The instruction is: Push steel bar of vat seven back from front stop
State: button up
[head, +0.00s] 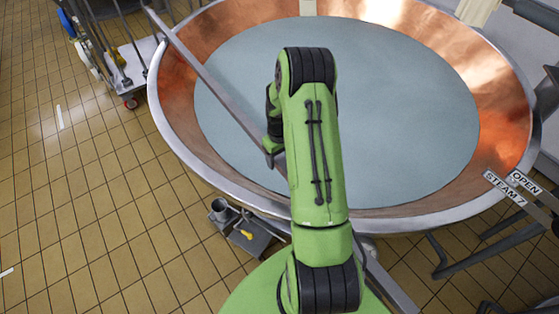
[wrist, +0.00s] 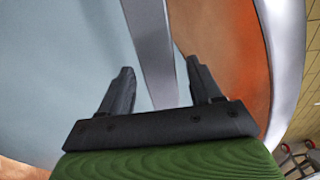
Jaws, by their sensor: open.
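The steel bar (head: 215,83) lies slantwise across the copper vat (head: 509,95), from the far left rim towards the near side. My arm hides its middle, and a length shows again at the lower right of my arm. The vat is filled with pale grey-blue liquid (head: 400,110). My gripper (wrist: 160,66) is open, with one finger on each side of the bar (wrist: 152,40) in the wrist view. I see gaps beside the bar and cannot tell whether it touches a finger. In the head view my gripper is mostly hidden behind my arm. I cannot make out the front stop.
A label reading "OPEN STEAM 7" (head: 512,186) is at the right by pipework. A white cart (head: 130,68) with tools stands at the far left. A small grey tray with a cup (head: 222,212) is below the near rim. The tiled floor at left is clear.

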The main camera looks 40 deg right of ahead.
jog(key=shift+f, duration=0.8)
jog(key=shift+c, duration=0.5)
